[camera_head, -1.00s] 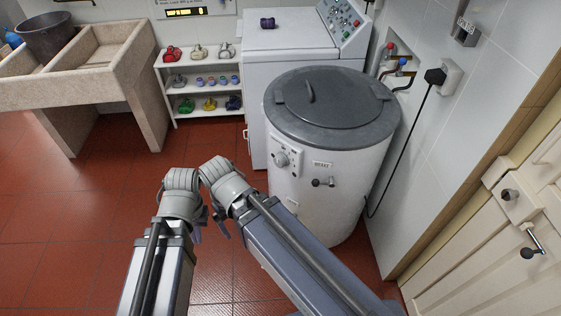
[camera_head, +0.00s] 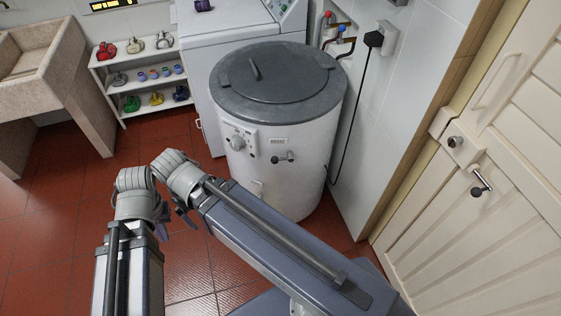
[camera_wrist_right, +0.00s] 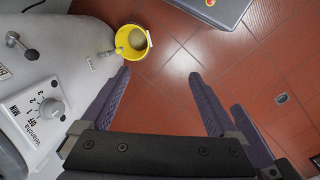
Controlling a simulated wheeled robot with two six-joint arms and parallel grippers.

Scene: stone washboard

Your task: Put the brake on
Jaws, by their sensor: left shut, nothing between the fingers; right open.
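The white drum-shaped machine (camera_head: 300,185) with a grey lid stands centre in the head view. Its brake lever (camera_head: 285,158), a dark knob on a short arm, sits on the front below a small label. The lever also shows at the left edge of the right wrist view (camera_wrist_right: 14,40), near a partly cut-off label. My left gripper (camera_head: 163,232) is low and left of the machine, shut and empty, mostly hidden by its wrist. My right gripper (camera_wrist_right: 160,74) is open and empty beside the machine, over the floor. Neither gripper touches the lever.
A control dial (camera_head: 238,142) is left of the lever. A yellow bucket (camera_wrist_right: 148,40) stands under a small spout (camera_wrist_right: 105,53). A white appliance (camera_head: 215,48) and shelves (camera_head: 112,85) stand behind. A door (camera_head: 500,215) is at right. Red floor at left is clear.

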